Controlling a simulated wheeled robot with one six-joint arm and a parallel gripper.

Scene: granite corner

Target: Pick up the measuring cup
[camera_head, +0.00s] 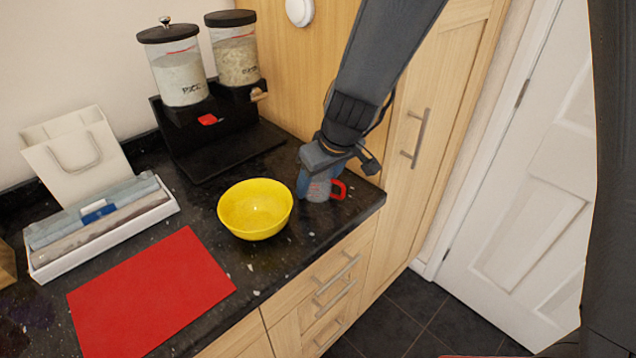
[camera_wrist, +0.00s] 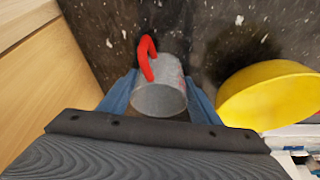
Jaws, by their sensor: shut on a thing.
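I cannot tell whether the cup's base touches the counter.
A yellow bowl (camera_head: 255,208) stands close to the left of the cup. A red mat (camera_head: 150,295), a white box (camera_head: 105,240) of rolls and a dispenser (camera_head: 205,120) with two jars are farther left. A tall wooden cabinet (camera_head: 425,120) rises just right of my gripper.

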